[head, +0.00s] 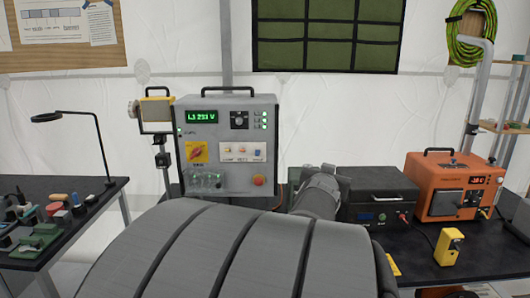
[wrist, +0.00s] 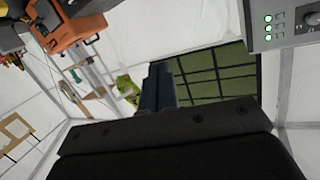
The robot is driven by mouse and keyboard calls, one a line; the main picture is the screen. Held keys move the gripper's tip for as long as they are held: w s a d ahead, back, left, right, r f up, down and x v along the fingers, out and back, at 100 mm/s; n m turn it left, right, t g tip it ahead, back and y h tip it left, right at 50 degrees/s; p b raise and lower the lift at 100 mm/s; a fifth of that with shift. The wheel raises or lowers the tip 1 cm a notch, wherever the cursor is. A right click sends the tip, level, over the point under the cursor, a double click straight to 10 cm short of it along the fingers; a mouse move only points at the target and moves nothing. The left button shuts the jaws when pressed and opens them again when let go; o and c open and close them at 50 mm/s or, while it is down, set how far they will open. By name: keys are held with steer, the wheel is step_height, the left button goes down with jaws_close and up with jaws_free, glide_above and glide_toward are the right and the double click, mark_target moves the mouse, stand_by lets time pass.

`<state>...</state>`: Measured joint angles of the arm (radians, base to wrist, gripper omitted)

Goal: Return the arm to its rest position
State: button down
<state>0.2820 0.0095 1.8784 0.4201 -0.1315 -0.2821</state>
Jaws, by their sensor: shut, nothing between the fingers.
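My gripper (wrist: 160,87) shows in the wrist view as dark fingers close together beyond the broad dark gripper body. It is shut and empty, and it points toward the green pocket panel (wrist: 215,75) and the tent wall. In the head view my grey arm fills the lower middle, with a narrower link reaching up beside the grey control box (head: 226,140). I cannot make out the fingers in the head view. The fingers touch nothing that I can see.
A black case (head: 375,193), an orange unit (head: 455,185) and a yellow handheld device (head: 449,246) stand on the right table. A left table (head: 95,190) holds a lamp (head: 80,115) and several small parts. My arm hides the front middle.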

steer(key=s+d+m+g+h, duration=0.1)
steer(key=s+d, duration=0.1)
steer(key=s, duration=0.3)
steer(key=shift+s+d+f, duration=0.3)
steer(key=shift+f, duration=0.05)
